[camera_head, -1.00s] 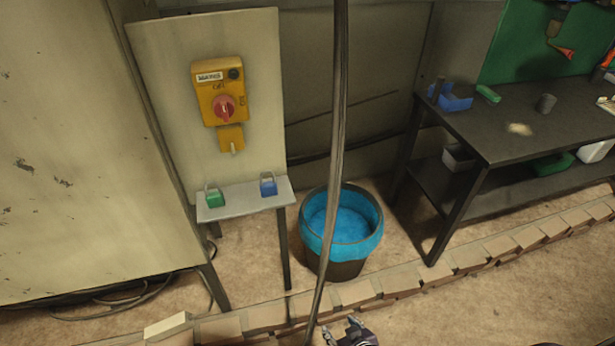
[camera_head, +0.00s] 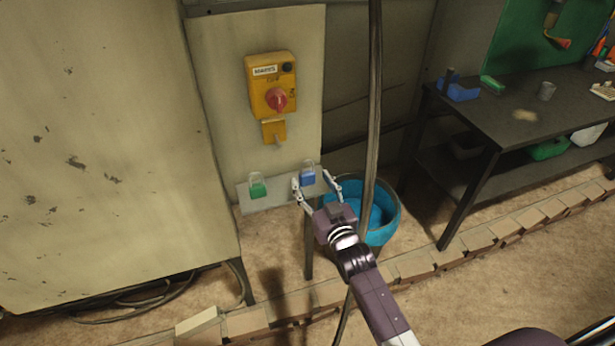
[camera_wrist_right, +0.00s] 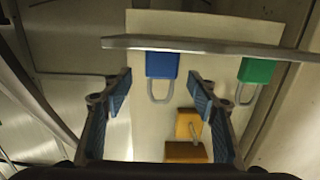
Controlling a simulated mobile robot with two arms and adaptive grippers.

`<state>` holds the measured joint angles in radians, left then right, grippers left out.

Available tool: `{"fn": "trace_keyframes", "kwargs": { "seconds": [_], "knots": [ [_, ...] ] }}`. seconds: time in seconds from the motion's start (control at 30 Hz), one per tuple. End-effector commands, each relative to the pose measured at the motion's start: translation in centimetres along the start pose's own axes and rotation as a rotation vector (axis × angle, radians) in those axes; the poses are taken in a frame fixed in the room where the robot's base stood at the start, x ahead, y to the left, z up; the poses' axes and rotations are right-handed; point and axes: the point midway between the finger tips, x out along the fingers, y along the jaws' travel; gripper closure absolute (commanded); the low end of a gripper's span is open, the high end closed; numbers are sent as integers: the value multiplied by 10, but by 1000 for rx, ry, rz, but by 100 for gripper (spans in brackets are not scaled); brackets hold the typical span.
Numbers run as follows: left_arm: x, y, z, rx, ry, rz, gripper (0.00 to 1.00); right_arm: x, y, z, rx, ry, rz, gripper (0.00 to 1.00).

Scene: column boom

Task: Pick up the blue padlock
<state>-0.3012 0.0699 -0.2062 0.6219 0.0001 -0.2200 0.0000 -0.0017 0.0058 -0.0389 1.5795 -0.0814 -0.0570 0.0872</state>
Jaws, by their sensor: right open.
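The blue padlock (camera_head: 308,178) stands upright on a small grey shelf (camera_head: 262,204), its shackle up. It also shows in the right wrist view (camera_wrist_right: 162,66), where the picture is upside down. My right gripper (camera_head: 316,180) is open and empty. In the head view its two fingers point toward the shelf, one on either side of the blue padlock's line. In the right wrist view the padlock is ahead, between and beyond the fingertips, and apart from them. My left gripper is not in view.
A green padlock (camera_head: 257,187) stands left of the blue one on the shelf. A yellow switch box (camera_head: 272,86) with a red knob is above. A dark hanging cable (camera_head: 373,120) runs close to my right gripper. A blue-lined bin (camera_head: 389,218) stands right of the shelf.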

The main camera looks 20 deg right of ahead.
Motion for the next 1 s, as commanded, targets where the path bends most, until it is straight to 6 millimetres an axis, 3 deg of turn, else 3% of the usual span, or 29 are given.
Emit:
{"fn": "trace_keyframes", "kwargs": {
  "seconds": [0.3,0.63,1.0],
  "knots": [
    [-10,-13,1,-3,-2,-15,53,36,-1,2,0,1,0,46],
    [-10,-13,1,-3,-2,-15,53,41,-1,3,0,0,0,46],
    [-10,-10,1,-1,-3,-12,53,40,-1,4,0,0,0,86]
  ]
}}
